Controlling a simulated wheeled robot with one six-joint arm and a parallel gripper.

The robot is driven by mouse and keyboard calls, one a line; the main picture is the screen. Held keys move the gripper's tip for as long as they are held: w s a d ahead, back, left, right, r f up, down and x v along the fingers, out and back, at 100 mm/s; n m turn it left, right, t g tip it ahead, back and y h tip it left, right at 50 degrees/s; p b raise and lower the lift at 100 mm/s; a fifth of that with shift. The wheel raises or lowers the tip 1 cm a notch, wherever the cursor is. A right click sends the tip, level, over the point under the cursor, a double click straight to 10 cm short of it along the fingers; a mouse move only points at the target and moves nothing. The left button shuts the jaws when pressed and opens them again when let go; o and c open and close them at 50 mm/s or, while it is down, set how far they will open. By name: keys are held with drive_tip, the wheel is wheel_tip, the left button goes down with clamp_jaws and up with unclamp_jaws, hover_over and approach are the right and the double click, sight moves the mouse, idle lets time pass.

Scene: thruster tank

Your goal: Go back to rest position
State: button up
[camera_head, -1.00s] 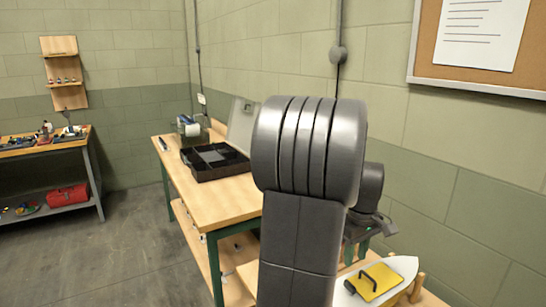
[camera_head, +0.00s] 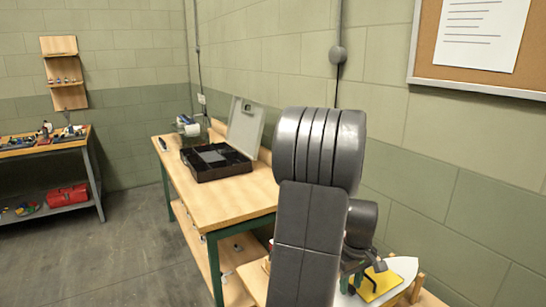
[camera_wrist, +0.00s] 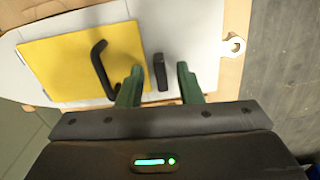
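My gripper (camera_wrist: 158,82) shows in the wrist view with its two green fingers apart. A small dark upright piece (camera_wrist: 160,72) stands in the view between the fingertips; I cannot tell whether it is touched. Beyond it lies a white boat-shaped hull (camera_wrist: 200,30) with a yellow panel (camera_wrist: 60,62) and a black bent handle (camera_wrist: 101,70) on it. In the head view my arm covers most of the hull; its white tip (camera_head: 405,266) and part of the yellow panel (camera_head: 378,288) show at the lower right.
A wooden workbench (camera_head: 235,198) holds an open black case (camera_head: 205,172) with its grey lid raised. A shelf bench (camera_head: 50,195) with a red toolbox (camera_head: 68,196) stands at the far left. The grey floor (camera_head: 110,260) between them is clear. A wall runs along the right.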

drive_tip(key=m, duration=0.6)
drive_tip(key=shift+d+r, duration=0.15)
drive_tip(key=shift+d, duration=0.05)
idle(0.4)
